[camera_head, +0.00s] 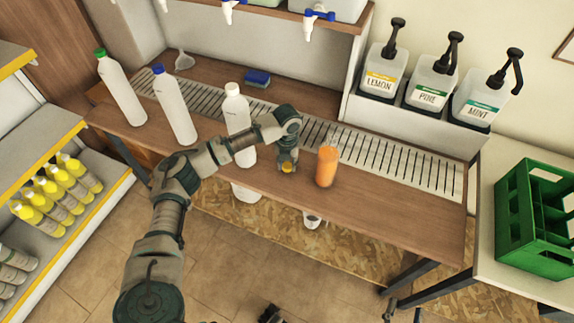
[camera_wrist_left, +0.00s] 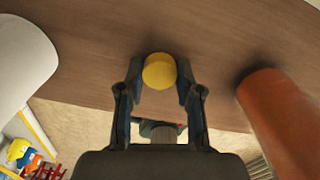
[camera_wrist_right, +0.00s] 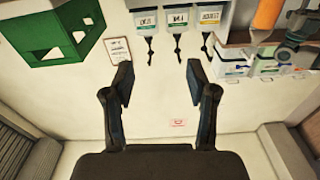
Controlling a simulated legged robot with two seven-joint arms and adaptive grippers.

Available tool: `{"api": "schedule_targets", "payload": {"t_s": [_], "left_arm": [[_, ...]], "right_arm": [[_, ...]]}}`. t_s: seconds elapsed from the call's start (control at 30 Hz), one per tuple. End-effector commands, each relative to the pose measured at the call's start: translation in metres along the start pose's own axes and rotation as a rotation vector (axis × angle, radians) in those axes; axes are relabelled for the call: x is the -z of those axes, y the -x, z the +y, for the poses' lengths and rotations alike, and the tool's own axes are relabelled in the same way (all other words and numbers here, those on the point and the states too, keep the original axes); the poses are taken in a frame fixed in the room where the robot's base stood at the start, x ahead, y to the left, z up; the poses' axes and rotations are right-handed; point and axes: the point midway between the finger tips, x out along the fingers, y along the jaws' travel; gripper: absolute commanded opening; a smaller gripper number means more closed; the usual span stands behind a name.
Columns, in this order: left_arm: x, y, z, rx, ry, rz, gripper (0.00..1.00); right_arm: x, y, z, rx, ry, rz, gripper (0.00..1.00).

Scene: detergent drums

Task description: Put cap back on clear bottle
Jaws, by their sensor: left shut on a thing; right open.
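My left gripper (camera_head: 288,165) points down over the wooden counter and is shut on a small yellow cap (camera_head: 287,168). The cap sits between the fingertips in the left wrist view (camera_wrist_left: 159,71). I cannot tell whether it touches the counter. A clear bottle filled with orange liquid (camera_head: 326,167) stands upright on the counter, just right of the left gripper and apart from it. It also shows in the left wrist view (camera_wrist_left: 285,115) and at the top of the right wrist view (camera_wrist_right: 268,14). My right gripper (camera_wrist_right: 158,75) is open and empty, away from the counter.
White bottles with white (camera_head: 236,108), blue (camera_head: 172,105) and green (camera_head: 120,90) caps stand left on the counter. A blue sponge (camera_head: 257,78) lies behind. Pump dispensers (camera_head: 432,80) and a green crate (camera_head: 530,215) are at right. The counter (camera_head: 400,225) is clear right of the orange bottle.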

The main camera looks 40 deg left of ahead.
Motion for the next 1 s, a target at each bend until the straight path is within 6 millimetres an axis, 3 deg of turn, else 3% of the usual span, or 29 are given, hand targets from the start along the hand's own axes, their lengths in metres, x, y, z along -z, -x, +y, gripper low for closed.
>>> {"api": "schedule_targets", "payload": {"t_s": [0.27,0.47,0.7,1.0], "left_arm": [[0.0,0.036,-0.001,0.004,0.0,-0.005,0.25],[0.047,0.039,-0.009,0.002,-0.006,-0.004,0.25],[0.109,0.044,-0.021,0.002,-0.005,-0.002,0.25],[0.151,0.044,-0.029,0.001,-0.001,0.0,0.25]], "right_arm": [[-0.024,0.011,0.005,-0.012,0.012,-0.212,0.58],[-0.055,0.032,0.013,-0.03,0.02,-0.462,0.58],[-0.088,0.076,0.022,-0.056,0.024,-0.785,0.58],[-0.105,0.113,0.026,-0.072,0.022,-0.995,0.58]]}}
